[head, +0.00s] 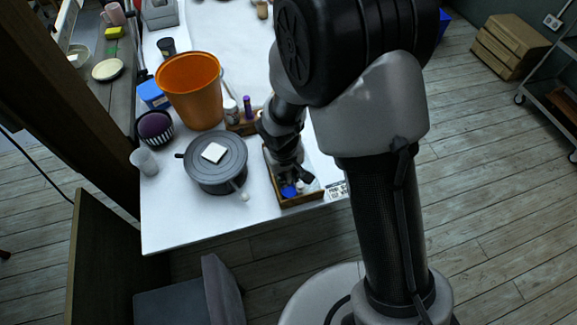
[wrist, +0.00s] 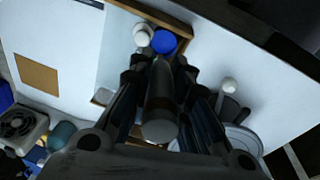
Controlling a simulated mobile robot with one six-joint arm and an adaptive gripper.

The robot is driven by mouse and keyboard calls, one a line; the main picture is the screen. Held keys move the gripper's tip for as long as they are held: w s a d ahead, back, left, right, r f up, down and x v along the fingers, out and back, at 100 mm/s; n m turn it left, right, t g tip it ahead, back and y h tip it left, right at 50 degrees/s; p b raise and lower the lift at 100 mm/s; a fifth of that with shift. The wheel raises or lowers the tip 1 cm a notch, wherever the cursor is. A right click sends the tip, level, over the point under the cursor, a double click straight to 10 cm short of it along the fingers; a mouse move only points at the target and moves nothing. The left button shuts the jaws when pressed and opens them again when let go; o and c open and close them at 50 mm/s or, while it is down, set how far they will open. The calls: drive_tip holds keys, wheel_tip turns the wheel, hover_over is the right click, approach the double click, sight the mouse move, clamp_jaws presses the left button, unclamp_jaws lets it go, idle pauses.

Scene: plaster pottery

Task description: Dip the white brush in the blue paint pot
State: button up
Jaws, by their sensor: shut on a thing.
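My gripper (head: 293,168) is over a shallow wooden tray (head: 318,190) at the table's front edge. In the wrist view my gripper (wrist: 160,72) is shut on a grey-brown cylinder (wrist: 160,118), seen nearly end-on. It looks like the handle of the white brush; its far end and bristles are hidden. The blue paint pot (wrist: 164,42) shows as a blue disc just beyond the fingertips, beside a white round pot (wrist: 143,35). The blue paint pot also shows in the head view (head: 289,191), below the gripper. I cannot tell whether the brush touches the paint.
A dark lidded pot (head: 216,180) with a white square on top stands left of the tray. An orange bucket (head: 190,90), a purple ball in a dark bowl (head: 154,126) and a clear cup (head: 144,162) stand further left. Small bottles (head: 247,104) stand behind the tray.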

drive_tip(key=shift+w+f+b, duration=0.15)
drive_tip(key=shift+f+b, duration=0.35)
drive_tip(key=shift+f, duration=0.25)
wheel_tip(320, 180, down, 6)
drive_tip(key=b, duration=0.5)
drive_tip(key=shift+r, duration=0.2)
drive_tip(key=shift+r, duration=0.15)
wheel_tip(320, 180, up, 7)
drive_tip(key=p, duration=0.5)
